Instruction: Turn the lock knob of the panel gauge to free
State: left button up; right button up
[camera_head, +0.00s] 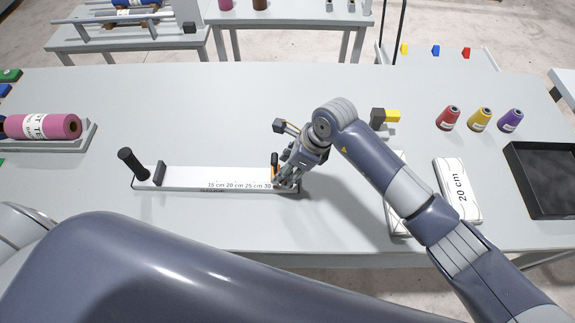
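The panel gauge (195,180) is a long white bar with centimetre marks, lying on the grey table. A black upright handle (132,164) stands at its left end, with a dark block (159,173) beside it. At its right end a small black and orange part (274,164), which may be the lock knob, stands partly behind my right gripper. My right gripper (280,182) is at the gauge's right end, its fingers close around or against that part; whether they grip it is hidden. My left gripper is not in view; only a large arm link shows at the bottom.
A pink roll (45,127) lies in a tray at the left. The table's middle back is clear.

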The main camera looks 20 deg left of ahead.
jog(key=c, duration=1)
jog(key=shift+c, duration=0.2)
jog(key=shift+m+t, duration=0.3)
jog(key=shift+m, duration=0.5)
jog(key=o, duration=1)
jog(key=shift+o, duration=0.2)
